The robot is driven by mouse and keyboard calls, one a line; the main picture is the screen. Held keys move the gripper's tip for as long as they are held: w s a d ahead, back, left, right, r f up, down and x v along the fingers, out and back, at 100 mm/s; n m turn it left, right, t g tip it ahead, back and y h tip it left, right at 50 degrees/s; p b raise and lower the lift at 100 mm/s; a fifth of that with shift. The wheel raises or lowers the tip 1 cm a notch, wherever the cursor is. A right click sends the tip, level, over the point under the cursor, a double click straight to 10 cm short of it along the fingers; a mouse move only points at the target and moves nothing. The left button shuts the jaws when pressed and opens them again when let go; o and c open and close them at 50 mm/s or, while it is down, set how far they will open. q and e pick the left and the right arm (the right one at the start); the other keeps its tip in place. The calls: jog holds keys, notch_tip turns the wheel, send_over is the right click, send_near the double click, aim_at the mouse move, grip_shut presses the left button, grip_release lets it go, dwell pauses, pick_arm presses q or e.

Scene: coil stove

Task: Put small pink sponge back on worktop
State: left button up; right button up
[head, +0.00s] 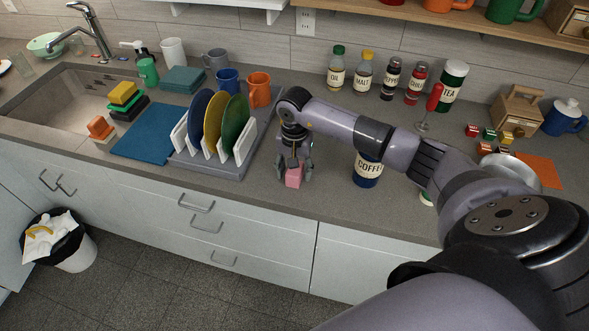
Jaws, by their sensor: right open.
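The small pink sponge (293,179) is on the grey worktop (325,200), right of the dish rack and near the front edge. My right gripper (294,174) is open and points down over the sponge, with one finger on each side of it. Whether the fingers touch the sponge cannot be told. The gripper's body hides the sponge's upper part. My left gripper is not in view.
The dish rack (212,165) with blue, yellow and green plates stands left of the gripper. A blue coffee canister (367,169) stands to the right. Bottles and jars line the back wall. Worktop between sponge and canister is clear.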

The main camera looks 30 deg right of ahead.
notch_tip(320, 180, up, 12)
jog(key=b, duration=0.4)
jog(key=shift+b, duration=0.4)
